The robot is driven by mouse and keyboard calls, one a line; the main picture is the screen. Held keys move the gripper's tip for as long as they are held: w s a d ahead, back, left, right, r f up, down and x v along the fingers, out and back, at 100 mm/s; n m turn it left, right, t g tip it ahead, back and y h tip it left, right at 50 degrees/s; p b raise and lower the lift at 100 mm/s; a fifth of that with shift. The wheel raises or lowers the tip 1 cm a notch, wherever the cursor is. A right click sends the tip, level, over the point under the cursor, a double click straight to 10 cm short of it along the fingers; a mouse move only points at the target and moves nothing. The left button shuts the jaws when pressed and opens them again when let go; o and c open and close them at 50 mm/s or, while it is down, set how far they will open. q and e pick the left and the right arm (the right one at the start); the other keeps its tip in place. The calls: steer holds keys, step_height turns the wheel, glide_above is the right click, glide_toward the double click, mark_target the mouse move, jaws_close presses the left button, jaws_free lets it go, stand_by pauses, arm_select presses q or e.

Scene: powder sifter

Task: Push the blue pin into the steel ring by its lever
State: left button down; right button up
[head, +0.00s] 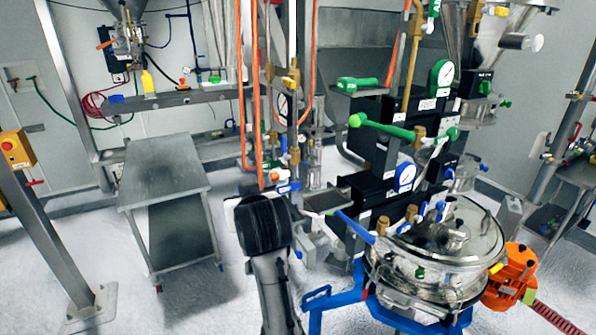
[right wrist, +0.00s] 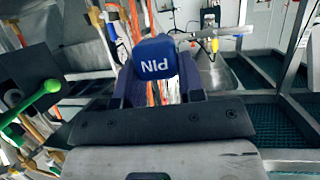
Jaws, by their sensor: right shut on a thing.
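A blue block marked "PIN" (right wrist: 156,60) sits between the two dark fingers of my right gripper (right wrist: 158,84) in the right wrist view. The gripper is shut on it. In the head view my right arm rises from the bottom centre, and its dark wrist hides the fingers. A small blue part (head: 289,187) shows just beyond the wrist; I cannot tell whether it is the same pin lever. I cannot make out the steel ring in either view. My left gripper is not in view.

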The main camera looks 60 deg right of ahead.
steer(key=a+f+n+t+y+b, duration=0.15)
steer(key=a+f+n+y, duration=0.4)
steer(key=a+f, duration=0.6)
steer(key=w+d+f+m+g+h+b, duration=0.1)
steer(key=w+d+f+m+g+h, duration=0.25)
steer(key=d, duration=0.55)
steer(key=d+m+g+h+b, duration=0.1)
steer(key=d+m+g+h, duration=0.1)
steer(key=d+m+h, duration=0.55)
steer(key=s+d+f+m+g, duration=0.3)
steer(key=d+m+g, duration=0.2)
steer(key=d+g, duration=0.1)
steer(key=s+d+f+m+g+y+b, duration=0.1)
steer(key=s+d+f+m+g, duration=0.2)
steer(key=d+m+g, duration=0.3)
steer(key=shift+d+f+g, duration=0.6)
steer(key=shift+d+g, duration=0.05)
steer(key=shift+g, duration=0.05)
steer(key=shift+y, duration=0.25)
